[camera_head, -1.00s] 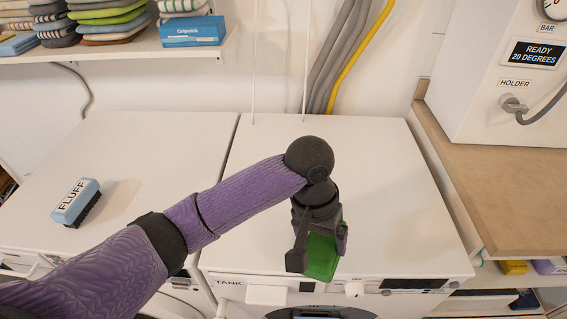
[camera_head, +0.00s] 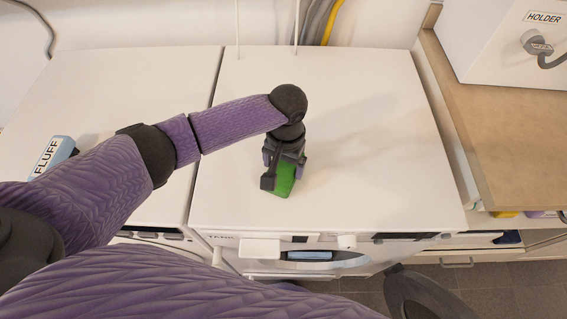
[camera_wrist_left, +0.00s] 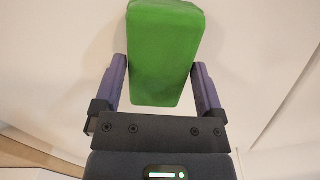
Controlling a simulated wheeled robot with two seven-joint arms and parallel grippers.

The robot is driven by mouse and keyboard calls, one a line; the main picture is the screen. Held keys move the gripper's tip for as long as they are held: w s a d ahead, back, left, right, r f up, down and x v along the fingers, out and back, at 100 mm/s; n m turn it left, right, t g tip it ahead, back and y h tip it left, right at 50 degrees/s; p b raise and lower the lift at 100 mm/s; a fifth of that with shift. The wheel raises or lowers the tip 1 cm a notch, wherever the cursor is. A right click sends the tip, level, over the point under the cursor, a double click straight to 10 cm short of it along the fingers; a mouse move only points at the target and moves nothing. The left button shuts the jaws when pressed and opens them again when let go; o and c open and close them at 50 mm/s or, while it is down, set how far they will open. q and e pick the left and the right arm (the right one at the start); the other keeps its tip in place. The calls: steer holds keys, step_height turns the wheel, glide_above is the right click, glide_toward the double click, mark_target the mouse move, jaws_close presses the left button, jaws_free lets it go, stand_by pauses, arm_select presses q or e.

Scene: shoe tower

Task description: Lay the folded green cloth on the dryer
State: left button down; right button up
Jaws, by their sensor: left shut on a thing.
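The folded green cloth (camera_head: 284,181) is a thick block between the fingers of my left gripper (camera_head: 281,172). In the left wrist view, the green cloth (camera_wrist_left: 165,50) stands out past both purple fingers, which press on its sides. The gripper points down over the front middle of the white top of the machine marked TANK (camera_head: 345,190), which appears to be the dryer. I cannot tell whether the cloth touches that top. My right gripper is not in view.
A blue FLUFF brush (camera_head: 55,155) lies on the neighbouring white machine (camera_head: 90,100) at left. A wooden counter (camera_head: 505,110) with a white unit borders the right. The TANK machine's top is otherwise clear. A dark round part (camera_head: 425,297) shows low at right.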

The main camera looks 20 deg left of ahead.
arm_select(q)
jaws_free()
step_height(320, 180, up, 12)
steer(key=w+p, duration=0.1)
steer(key=p, duration=0.3)
steer(key=shift+w, duration=0.1)
